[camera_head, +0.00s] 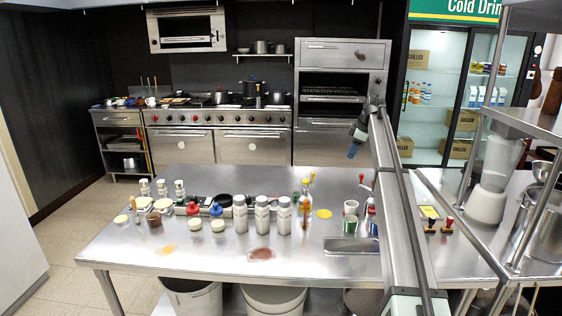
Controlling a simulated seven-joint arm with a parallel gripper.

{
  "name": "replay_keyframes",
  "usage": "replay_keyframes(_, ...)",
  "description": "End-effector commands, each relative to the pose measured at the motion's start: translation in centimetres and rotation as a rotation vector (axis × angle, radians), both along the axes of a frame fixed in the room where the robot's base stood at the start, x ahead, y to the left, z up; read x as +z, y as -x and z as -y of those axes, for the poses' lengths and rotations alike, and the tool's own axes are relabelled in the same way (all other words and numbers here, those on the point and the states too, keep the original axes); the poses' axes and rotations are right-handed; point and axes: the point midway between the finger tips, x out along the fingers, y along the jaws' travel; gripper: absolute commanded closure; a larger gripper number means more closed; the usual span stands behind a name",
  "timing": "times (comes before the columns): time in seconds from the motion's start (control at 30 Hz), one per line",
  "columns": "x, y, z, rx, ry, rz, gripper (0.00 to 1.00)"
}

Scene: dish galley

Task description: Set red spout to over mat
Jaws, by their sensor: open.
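My gripper (354,151) hangs in the air beyond the far right part of the steel table, its blue tip pointing down. It is open and holds nothing that I can see. No spout is clearly readable. A small fixture with a red end (362,178) stands at the table's right, beside my arm and partly hidden by it. A red-topped item (193,209) stands left of the table's middle beside a blue-topped one (216,210). I cannot tell which red part is the spout.
Several white shakers (262,215) and small jars crowd the table (205,268). Stamps (447,225) stand right of my arm, near a steel shelf rack (510,138). The front left tabletop is mostly clear, with stains.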

Motion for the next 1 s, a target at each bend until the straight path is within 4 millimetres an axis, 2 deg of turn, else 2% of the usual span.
replay_keyframes(0.03,-0.3,-0.2,-1.0,0.008,0.008,0.011,0.57)
replay_keyframes(1.0,-4.4,-3.1,-15.6,0.128,0.162,0.246,0.57)
